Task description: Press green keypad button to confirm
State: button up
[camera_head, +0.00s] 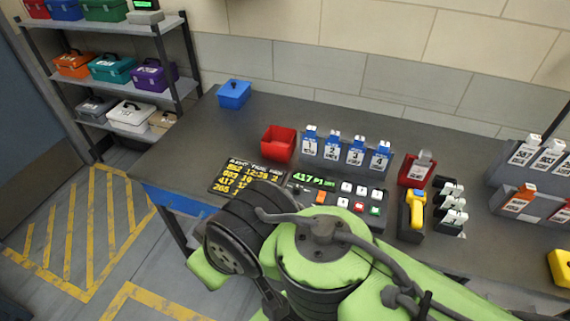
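The keypad (328,197) lies on the dark table near its front edge. It has a lit green display (313,180), an orange key at its left and two rows of small buttons. The green button (376,211) is at the right end of the lower row, beside a red button (359,206) and below white ones. It is uncovered in this view. My green and black arm crosses the foreground in front of the keypad and hides part of its lower left. My gripper's fingers cannot be made out in this view.
A black board with yellow text (240,180) and a red bin (279,143) are left of the keypad. Numbered holders (347,155) stand behind it. A yellow scanner (416,208) and a red box (415,171) are to its right. A blue box (234,94) sits far left.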

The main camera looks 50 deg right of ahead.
aim_at(374, 211)
jog(key=k+z, duration=0.1)
jog(key=z, duration=0.85)
jog(key=k+l+z, duration=0.1)
jog(key=z, duration=0.4)
jog(key=l+z, duration=0.15)
jog(key=z, duration=0.3)
